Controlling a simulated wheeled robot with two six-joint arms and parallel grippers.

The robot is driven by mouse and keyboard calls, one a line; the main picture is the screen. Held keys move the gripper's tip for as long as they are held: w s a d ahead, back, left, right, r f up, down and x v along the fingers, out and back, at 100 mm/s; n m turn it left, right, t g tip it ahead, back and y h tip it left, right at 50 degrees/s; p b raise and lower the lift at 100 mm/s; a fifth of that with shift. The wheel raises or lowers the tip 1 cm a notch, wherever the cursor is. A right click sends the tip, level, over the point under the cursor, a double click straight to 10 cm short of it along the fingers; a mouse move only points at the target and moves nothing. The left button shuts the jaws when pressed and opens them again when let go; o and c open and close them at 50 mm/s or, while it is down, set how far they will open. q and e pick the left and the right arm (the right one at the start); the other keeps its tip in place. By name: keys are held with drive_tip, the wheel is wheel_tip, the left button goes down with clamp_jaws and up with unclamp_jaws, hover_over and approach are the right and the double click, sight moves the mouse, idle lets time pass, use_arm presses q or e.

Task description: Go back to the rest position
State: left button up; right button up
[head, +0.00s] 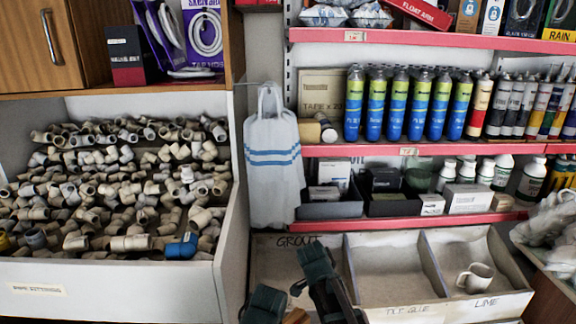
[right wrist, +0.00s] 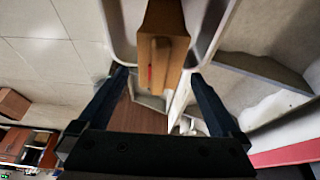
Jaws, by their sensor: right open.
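My right gripper (head: 292,272) is low in the middle of the head view, in front of the bin marked GROUT (head: 283,256). In the right wrist view its two dark fingers (right wrist: 158,76) are spread apart. A brown block with a paler bar along it (right wrist: 172,25) lies beyond and between the fingertips, inside a pale-walled bin; the fingers do not appear closed on it. A small brown patch (head: 297,316) shows between the fingers in the head view, mostly hidden. My left gripper is not in view.
A crate of pipe fittings (head: 222,270), with one blue fitting (head: 181,246), stands left. A white bag (head: 272,160) hangs beside it. Red-edged shelves (head: 425,148) hold several cans. The middle bin (head: 385,270) looks empty; the LIME bin (head: 455,245) holds a mug (head: 475,278).

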drive_tip(key=b+x, duration=0.6)
drive_tip(key=x, duration=0.2)
drive_tip(key=shift+r, duration=0.15)
drive_tip(key=shift+p+v, duration=0.7)
drive_tip(key=shift+v, duration=0.1)
drive_tip(key=p+v, duration=0.9)
drive_tip(key=v, duration=0.1)
drive_tip(key=shift+r, duration=0.1)
drive_tip(key=shift+a+r+p, duration=0.2)
drive_tip(key=shift+r+p, duration=0.15)
drive_tip(key=shift+p, duration=0.25)
drive_tip(key=b+x, duration=1.2)
drive_tip(key=x, duration=0.1)
wheel_tip(320, 180, up, 12)
drive_tip(key=p, duration=1.1)
drive_tip(key=shift+d+f, duration=0.15)
drive_tip(key=shift+f, duration=0.1)
drive_tip(key=shift+s+d+r+p, duration=0.1)
drive_tip(key=shift+d+r+p, duration=0.05)
drive_tip(key=shift+d+p, duration=0.25)
